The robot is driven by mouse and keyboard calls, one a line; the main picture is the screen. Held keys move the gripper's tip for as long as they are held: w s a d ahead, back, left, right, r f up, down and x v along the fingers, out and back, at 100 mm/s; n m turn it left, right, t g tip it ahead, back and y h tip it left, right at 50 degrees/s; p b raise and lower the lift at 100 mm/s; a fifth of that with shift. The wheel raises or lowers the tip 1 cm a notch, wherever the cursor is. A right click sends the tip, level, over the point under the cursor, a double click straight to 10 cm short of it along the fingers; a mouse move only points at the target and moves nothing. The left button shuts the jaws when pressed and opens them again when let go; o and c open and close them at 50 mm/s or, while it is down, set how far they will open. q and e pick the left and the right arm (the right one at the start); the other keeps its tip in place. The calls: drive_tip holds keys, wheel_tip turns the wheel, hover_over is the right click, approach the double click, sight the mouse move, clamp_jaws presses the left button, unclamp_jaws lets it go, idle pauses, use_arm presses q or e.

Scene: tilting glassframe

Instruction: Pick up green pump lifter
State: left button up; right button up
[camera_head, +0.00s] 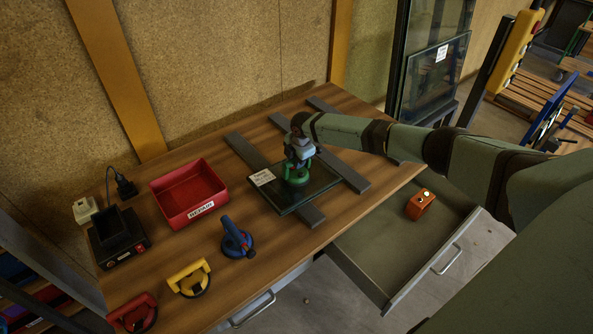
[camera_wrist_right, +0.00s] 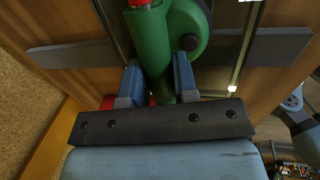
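The green pump lifter (camera_head: 297,175) stands on a dark glass pane (camera_head: 318,183) on the wooden table. My right gripper (camera_head: 300,150) is right above it and hides its upper part. In the right wrist view, the lifter's green handle (camera_wrist_right: 153,50), with a red end, runs between the two blue fingers (camera_wrist_right: 159,80). The handle lies slightly slanted, with a finger close on each side. I cannot tell whether both fingers press on it. A round green part sits to the right of the handle.
Blue (camera_head: 237,240), yellow (camera_head: 189,278) and red (camera_head: 134,314) lifters stand at the table's left front. A red bin (camera_head: 188,194) and a black charger (camera_head: 118,240) are behind them. Grey bars (camera_head: 343,170) lie under the pane. An open drawer (camera_head: 385,245) holds an orange device (camera_head: 420,204).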

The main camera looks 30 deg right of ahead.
clamp_jaws()
